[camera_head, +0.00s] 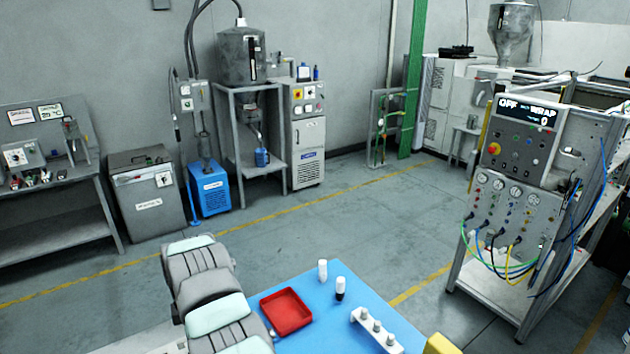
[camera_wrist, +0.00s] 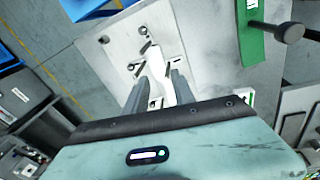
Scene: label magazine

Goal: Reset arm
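My gripper (camera_wrist: 158,82) shows in the wrist view with two grey fingers spread apart, pointing away from the camera. A white narrow piece (camera_wrist: 153,60) appears between and beyond the fingers. It seems to belong to the pale plate (camera_wrist: 110,45) behind, and I see no finger pressed on it. How far the plate is from the fingertips I cannot tell. In the head view my arm's grey and pale green links fill the lower left, and the gripper itself is not visible there.
In the head view a blue table top (camera_head: 330,335) holds a red tray (camera_head: 286,311), two small bottles (camera_head: 323,270) and a white rack (camera_head: 374,333). A control panel stand (camera_head: 515,205) is at right. Open floor (camera_head: 390,225) lies beyond.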

